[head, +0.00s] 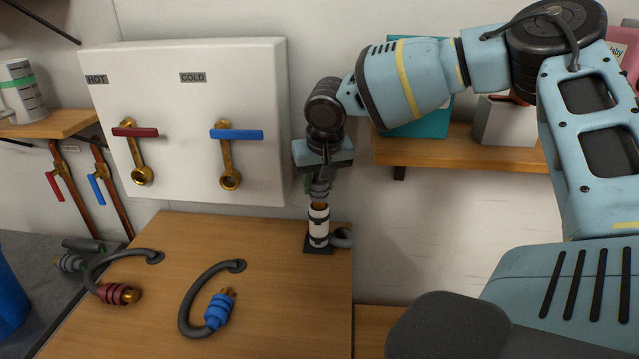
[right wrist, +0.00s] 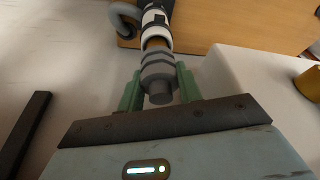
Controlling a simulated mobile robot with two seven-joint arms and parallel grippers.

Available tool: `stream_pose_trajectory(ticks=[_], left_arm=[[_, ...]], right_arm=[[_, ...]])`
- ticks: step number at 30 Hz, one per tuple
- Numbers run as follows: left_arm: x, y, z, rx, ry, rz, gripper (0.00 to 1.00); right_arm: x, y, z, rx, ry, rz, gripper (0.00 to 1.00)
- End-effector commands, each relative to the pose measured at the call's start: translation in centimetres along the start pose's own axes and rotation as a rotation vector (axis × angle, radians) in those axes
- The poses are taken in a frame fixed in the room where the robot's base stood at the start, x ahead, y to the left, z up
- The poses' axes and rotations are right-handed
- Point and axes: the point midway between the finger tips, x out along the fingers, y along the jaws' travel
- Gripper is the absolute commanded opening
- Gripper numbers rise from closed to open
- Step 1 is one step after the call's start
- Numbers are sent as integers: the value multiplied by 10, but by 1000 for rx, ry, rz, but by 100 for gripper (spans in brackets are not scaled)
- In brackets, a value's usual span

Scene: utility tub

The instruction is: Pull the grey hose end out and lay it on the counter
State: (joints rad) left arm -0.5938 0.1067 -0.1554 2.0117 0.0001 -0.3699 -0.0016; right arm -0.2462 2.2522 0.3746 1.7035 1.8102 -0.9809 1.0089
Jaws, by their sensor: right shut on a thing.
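My right gripper (head: 319,178) points down above the back right of the wooden counter (head: 265,275). In the right wrist view its green fingers (right wrist: 158,88) are shut on the sides of a grey ridged hose end (right wrist: 157,70). A brass part (right wrist: 154,43) shows between the hose end and the white upright pipe (right wrist: 154,18), in line with both. In the head view the white pipe (head: 318,225) has black bands and stands on a dark base. My left gripper is not in view.
A red hose end (head: 118,293) and a blue hose end (head: 218,312) lie on the counter with their hoses. A grey ridged fitting (head: 70,262) lies at the far left. A white box (head: 200,120) with two valves is behind. The counter's middle right is clear.

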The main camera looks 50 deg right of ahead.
Motion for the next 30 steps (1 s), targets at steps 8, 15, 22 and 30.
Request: stream_pose_trajectory(ticks=[8,15,22,30], left_arm=[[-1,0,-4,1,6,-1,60],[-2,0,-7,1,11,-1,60],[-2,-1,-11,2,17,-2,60],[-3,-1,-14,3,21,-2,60]], right_arm=[[-8,0,-3,-1,2,-1,11],[-14,0,-4,-1,2,0,11],[-19,0,-6,-1,1,0,11],[-26,0,-8,0,2,-1,11]])
